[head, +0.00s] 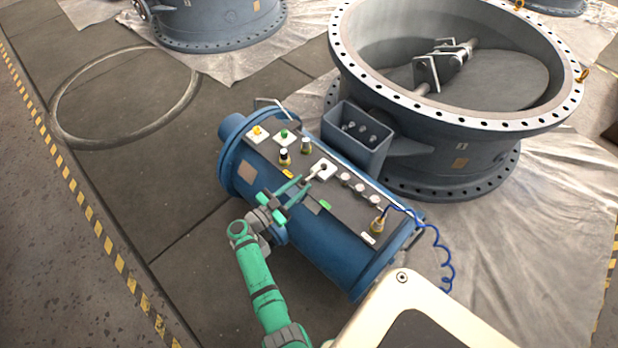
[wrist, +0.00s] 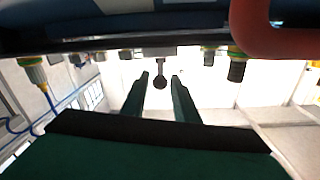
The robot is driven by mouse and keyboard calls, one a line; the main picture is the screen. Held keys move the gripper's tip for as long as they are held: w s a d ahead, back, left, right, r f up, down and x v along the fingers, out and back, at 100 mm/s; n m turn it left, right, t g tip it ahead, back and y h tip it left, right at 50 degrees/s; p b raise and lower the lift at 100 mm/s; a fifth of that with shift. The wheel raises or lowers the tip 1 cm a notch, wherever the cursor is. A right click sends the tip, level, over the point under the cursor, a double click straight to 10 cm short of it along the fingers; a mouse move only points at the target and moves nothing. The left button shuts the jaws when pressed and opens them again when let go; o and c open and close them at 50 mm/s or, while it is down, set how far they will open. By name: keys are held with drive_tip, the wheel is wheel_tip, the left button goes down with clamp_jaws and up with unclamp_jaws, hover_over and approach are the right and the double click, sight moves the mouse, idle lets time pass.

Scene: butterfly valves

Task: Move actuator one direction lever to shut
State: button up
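The blue actuator (head: 290,232) is a horizontal cylinder with a dark control panel on top. The direction lever (head: 314,174) sticks out from a white square plate (head: 324,167) near the middle of the panel. My green gripper (head: 302,184) is at the panel's near edge, with its fingers pointing at the lever. In the wrist view the lever's dark round knob (wrist: 160,82) shows between the two spread fingertips (wrist: 158,75), with gaps on both sides. The gripper is open and holds nothing. I cannot tell which setting the lever marks.
The panel also bears a yellow button (head: 257,130), a green button (head: 284,134), black-topped knobs (head: 284,156) and several grey round fittings (head: 360,188). A blue coiled cable (head: 434,243) hangs at the right end. A large grey butterfly valve (head: 460,170) stands behind.

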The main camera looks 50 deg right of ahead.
drive_tip(key=shift+w+a, duration=0.1)
drive_tip(key=shift+a, duration=1.05)
